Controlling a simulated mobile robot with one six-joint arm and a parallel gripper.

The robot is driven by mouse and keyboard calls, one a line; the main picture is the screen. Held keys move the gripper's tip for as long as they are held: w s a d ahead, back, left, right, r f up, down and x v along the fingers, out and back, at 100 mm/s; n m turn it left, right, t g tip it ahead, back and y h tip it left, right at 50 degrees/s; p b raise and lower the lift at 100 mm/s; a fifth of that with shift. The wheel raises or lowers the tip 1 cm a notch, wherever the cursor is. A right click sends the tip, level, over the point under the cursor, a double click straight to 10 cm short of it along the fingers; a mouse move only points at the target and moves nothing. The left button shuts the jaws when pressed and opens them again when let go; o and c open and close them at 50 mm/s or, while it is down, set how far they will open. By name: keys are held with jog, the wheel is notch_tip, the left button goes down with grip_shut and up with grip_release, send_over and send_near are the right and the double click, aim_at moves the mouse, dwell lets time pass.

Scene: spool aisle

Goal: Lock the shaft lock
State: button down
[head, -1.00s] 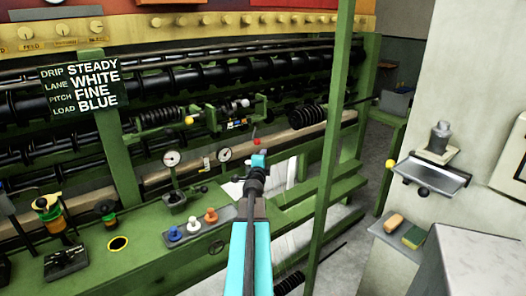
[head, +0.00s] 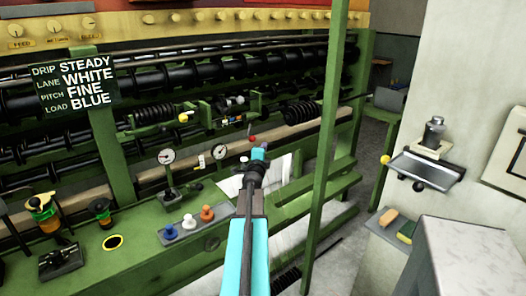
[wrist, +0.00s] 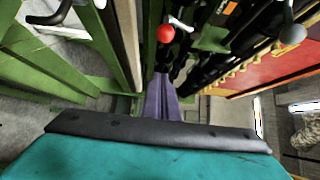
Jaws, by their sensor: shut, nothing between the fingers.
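No part is labelled as the shaft lock, so I cannot tell for certain which one it is. A small lever with a red ball knob (head: 251,138) stands on the green machine, just above my gripper (head: 259,153) in the head view. In the wrist view the red knob (wrist: 166,33) is beyond the tips of my gripper (wrist: 161,78), apart from them as far as I can see. My gripper is shut and empty. A carriage on the shafts has a yellow knob (head: 183,117) and a pale knob (head: 240,100). A grey ball knob (wrist: 292,35) shows at upper right in the wrist view.
A green post (head: 328,150) stands right of my arm. A sign (head: 75,82), two gauges (head: 167,156) and a panel of blue, white and orange knobs (head: 189,224) are to the left. A tray (head: 427,170) is on the right wall. Floor shows right of the post.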

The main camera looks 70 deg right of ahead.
jog(key=w+d+p, duration=0.1)
jog(key=w+d, duration=0.3)
jog(key=d, duration=0.1)
jog(key=shift+w+d, duration=0.15)
jog(key=shift+w, duration=0.25)
dwell(0.5)
jog(key=shift+p, duration=0.3)
